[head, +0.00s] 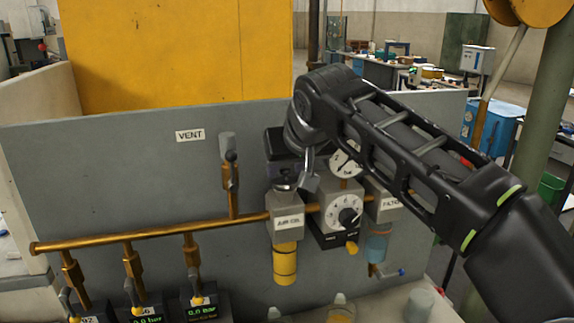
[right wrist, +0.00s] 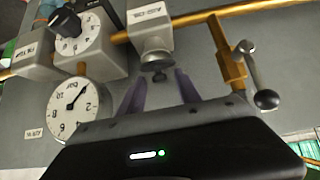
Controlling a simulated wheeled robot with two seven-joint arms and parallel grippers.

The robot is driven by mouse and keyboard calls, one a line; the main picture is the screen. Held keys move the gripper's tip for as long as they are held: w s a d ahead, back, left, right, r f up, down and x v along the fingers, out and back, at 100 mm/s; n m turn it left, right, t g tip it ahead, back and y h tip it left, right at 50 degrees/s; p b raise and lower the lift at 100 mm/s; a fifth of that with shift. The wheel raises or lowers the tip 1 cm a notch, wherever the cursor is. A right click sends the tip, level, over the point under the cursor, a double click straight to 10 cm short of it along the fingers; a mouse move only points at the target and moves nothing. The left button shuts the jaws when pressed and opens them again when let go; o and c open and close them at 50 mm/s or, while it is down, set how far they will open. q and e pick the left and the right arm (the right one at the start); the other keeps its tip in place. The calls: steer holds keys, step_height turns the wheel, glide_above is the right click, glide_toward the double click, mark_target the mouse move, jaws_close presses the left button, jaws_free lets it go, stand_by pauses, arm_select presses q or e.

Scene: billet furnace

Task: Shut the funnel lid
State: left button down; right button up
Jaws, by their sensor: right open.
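The oil unit (head: 285,219) is a grey block labelled AIR-OIL with a yellow bowl (head: 285,263) below, fixed to the grey panel. In the right wrist view, which is turned over, its block (right wrist: 150,30) carries a silver funnel (right wrist: 154,57) with a small dark piece at its mouth (right wrist: 159,75). I cannot tell whether that piece is the lid or how it is set. My right gripper (head: 291,182) is right above the oil unit, and hides much of the funnel in the head view. Its two fingers (right wrist: 160,78) are apart on either side of the dark piece. My left gripper is out of view.
A pressure gauge (right wrist: 79,108) and a regulator with a dial (head: 343,211) sit close to the right gripper. A copper vent pipe with a valve (head: 231,178) stands to the left. A copper pipe (head: 150,232) runs along the panel (head: 110,170), with several valves below.

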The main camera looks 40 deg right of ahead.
jaws_close()
stand_by(0.3)
stand_by(0.3)
